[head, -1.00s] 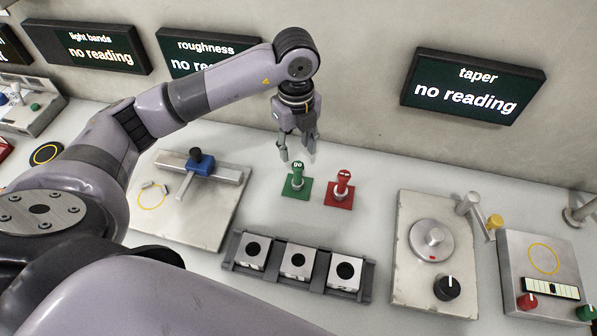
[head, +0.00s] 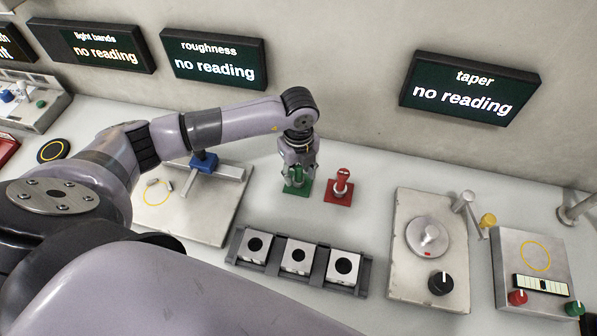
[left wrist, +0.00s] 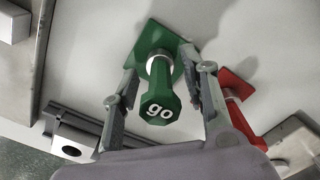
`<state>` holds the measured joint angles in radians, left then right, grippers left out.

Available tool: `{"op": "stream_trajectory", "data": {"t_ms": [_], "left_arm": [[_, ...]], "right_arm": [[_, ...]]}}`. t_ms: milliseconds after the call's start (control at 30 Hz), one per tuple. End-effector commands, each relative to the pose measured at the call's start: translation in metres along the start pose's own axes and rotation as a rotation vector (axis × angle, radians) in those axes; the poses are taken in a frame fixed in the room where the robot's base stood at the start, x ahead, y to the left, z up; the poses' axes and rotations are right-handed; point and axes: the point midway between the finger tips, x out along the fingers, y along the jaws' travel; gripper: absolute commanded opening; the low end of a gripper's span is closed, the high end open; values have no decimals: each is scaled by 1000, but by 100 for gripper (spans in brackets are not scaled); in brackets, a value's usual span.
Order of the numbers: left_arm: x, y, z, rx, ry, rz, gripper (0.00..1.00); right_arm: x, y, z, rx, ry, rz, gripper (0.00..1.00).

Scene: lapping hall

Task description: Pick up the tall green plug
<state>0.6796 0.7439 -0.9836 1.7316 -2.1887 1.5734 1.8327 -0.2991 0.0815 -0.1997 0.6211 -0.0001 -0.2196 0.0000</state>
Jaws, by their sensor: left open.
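The tall green plug stands upright on its green square base (head: 297,188), mostly hidden by my left gripper in the head view. In the left wrist view the green plug (left wrist: 159,95) shows with "go" on its end, and it lies between the two fingers. My left gripper (left wrist: 163,100) is open around it, a finger on each side with gaps visible. In the head view my left gripper (head: 297,172) points down over the plug. My right gripper is not in view.
A red plug (head: 341,184) stands close to the right on a red base. In front is a dark rack (head: 320,264) with several white bored blocks. A metal plate with a blue slide (head: 203,161) lies left. A dial plate (head: 405,270) lies right.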

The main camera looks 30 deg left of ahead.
Motion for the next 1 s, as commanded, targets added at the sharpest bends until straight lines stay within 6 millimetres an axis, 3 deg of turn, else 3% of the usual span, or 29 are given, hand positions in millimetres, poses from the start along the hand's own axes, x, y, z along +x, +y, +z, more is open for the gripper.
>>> {"op": "stream_trajectory", "data": {"t_ms": [67,667,1000], "left_arm": [[0,0,0,0,0,0,41],[-1,0,0,0,0,0,1],[-1,0,0,0,0,-1,0]], "right_arm": [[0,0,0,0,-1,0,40],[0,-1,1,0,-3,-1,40],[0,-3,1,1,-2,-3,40]]}}
